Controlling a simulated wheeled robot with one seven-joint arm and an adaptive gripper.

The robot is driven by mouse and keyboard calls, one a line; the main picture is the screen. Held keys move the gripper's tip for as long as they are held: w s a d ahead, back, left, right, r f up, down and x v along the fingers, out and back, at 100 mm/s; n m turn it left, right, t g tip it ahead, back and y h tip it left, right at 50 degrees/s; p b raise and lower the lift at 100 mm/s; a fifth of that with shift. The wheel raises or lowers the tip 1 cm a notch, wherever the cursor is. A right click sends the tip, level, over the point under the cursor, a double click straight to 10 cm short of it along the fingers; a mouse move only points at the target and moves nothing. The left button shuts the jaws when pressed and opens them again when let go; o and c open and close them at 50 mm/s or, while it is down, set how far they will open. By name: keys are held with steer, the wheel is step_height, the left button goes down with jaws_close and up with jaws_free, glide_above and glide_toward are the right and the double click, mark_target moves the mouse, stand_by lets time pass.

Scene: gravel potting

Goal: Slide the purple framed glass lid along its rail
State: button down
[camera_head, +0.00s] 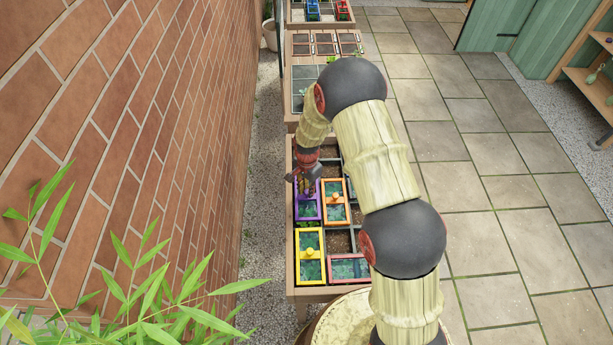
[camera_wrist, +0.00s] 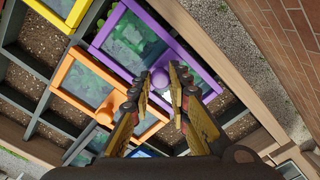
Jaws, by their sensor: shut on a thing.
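The purple framed glass lid (camera_head: 308,211) lies on the planter box, at its left side, behind the yellow lid. In the wrist view the purple lid (camera_wrist: 97,43) spans the upper middle, with a purple knob (camera_wrist: 161,79) at the fingertips. My gripper (camera_wrist: 167,84) is shut on that knob; the fingers hide part of it. In the head view my gripper (camera_head: 305,185) is over the far end of the purple lid and partly covers it. The rail under the frame is hard to make out.
An orange lid (camera_head: 335,201) lies right beside the purple one. A yellow lid (camera_head: 309,257) and a red lid (camera_head: 348,268) lie nearer. Dark soil compartments (camera_head: 341,242) are open between them. A brick wall (camera_head: 130,130) stands to the left, beyond a gravel strip.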

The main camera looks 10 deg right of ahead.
mark_target(307, 201)
steer(key=shift+s+a, duration=0.25)
steer(key=shift+s, duration=0.75)
steer(key=c, duration=1.7)
jaws_free()
steer(key=shift+o, duration=0.2)
step_height(307, 201, up, 12)
